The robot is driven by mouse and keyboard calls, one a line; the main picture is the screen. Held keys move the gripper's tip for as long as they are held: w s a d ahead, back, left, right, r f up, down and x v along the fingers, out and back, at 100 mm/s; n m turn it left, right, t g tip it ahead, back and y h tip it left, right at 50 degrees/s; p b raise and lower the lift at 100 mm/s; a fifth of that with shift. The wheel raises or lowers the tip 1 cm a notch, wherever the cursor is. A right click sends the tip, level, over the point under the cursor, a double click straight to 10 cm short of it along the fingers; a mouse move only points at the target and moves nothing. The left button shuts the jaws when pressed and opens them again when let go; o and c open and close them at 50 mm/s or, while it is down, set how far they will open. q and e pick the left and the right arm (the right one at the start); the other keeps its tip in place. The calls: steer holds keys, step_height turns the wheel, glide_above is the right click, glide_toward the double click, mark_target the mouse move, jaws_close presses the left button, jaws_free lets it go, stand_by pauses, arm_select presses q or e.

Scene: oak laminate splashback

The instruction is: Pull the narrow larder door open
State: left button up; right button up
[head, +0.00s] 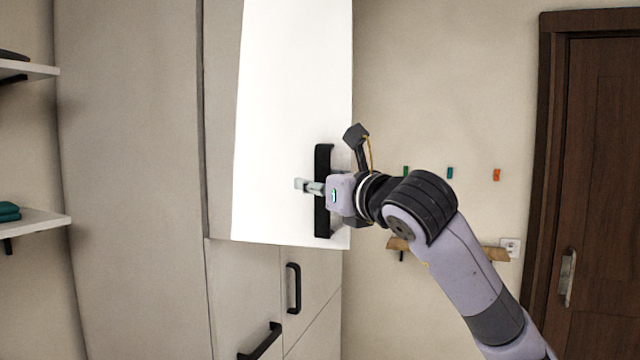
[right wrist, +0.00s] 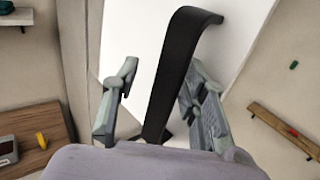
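The narrow larder door (head: 285,110) is a tall white panel in the upper middle of the head view, with a black vertical bar handle (head: 323,220) near its right edge. I cannot tell for certain whether it stands ajar. My right gripper (head: 308,186) is at the handle, reaching in from the right. In the right wrist view, its fingers (right wrist: 158,105) are spread on either side of the black handle (right wrist: 172,75). A gap shows between the left finger and the handle; contact of the right finger is unclear. My left gripper is out of view.
Tall beige cabinet fronts (head: 130,160) stand left of the door. Below it are fronts with black handles (head: 293,288). Shelves (head: 35,220) are at far left. A wooden rail (head: 495,254) is on the right wall, beside a brown room door (head: 605,150).

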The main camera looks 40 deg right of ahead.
steer(key=shift+s+d, duration=0.1)
steer(key=s+a, duration=0.1)
steer(key=s, duration=1)
steer(key=shift+s+a, duration=0.3)
steer(key=shift+s, duration=0.1)
